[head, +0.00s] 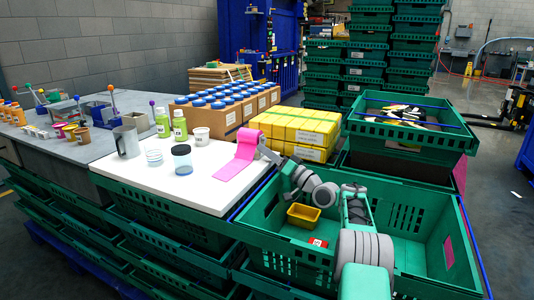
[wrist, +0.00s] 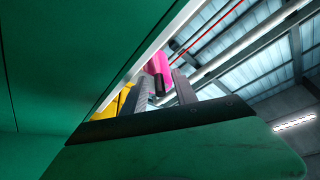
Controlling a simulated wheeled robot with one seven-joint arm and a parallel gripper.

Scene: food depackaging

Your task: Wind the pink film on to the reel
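The pink film (head: 228,170) lies as a flat strip on the white board (head: 132,171). Its upper end rises to a pink roll (head: 247,136) at the board's right edge. My gripper (head: 266,150) is just right of the roll, with my arm reaching from the lower right. In the wrist view the two grey fingers of my gripper (wrist: 162,86) are apart. The pink roll (wrist: 160,64) with a dark end shows beyond and between the fingertips. I see gaps on both sides, so it does not look gripped. The reel cannot be told apart from the roll.
Yellow packs (head: 300,130) lie behind my gripper. A green crate (head: 285,250) below my arm holds a small yellow bin (head: 303,216). The board's front is clear.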

